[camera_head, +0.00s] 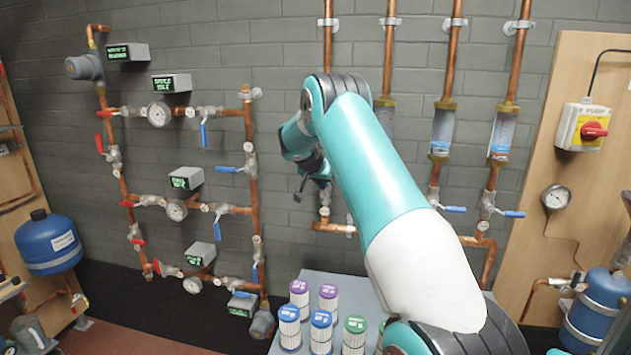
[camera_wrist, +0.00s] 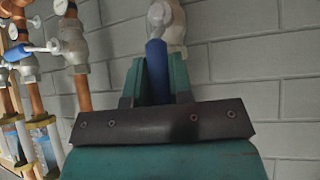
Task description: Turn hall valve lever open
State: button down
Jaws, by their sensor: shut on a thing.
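My gripper (camera_wrist: 156,80) is shut on a blue valve lever (camera_wrist: 155,52), with one teal finger on each side of it. The lever hangs down from a silver valve body (camera_wrist: 172,20) in the wrist view, close to the grey wall. In the head view my gripper (camera_head: 320,178) is at the lower part of the leftmost of several vertical copper pipes on the right side. There my arm and gripper hide the held lever. No readable label shows on this valve.
Neighbouring blue levers (camera_head: 512,214) stick out sideways from the pipes to the right. A blue-levered manifold (camera_head: 248,150) with small green displays is on the left. Filter cartridges (camera_head: 321,330) stand on a grey table below my arm. A red-knobbed switch box (camera_head: 588,127) is at right.

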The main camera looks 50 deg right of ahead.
jog(key=shift+s+f, duration=0.1)
jog(key=shift+s, duration=0.05)
jog(key=c, duration=1)
grip_release()
jog(key=shift+c, duration=0.2)
jog(key=shift+a+r, duration=0.2)
jog(key=shift+r, duration=0.05)
jog(key=b+v, duration=0.5)
jog(key=v, duration=1.1)
jog(key=shift+a+r, duration=0.25)
jog(key=shift+a, duration=0.05)
jog(key=shift+s, duration=0.1)
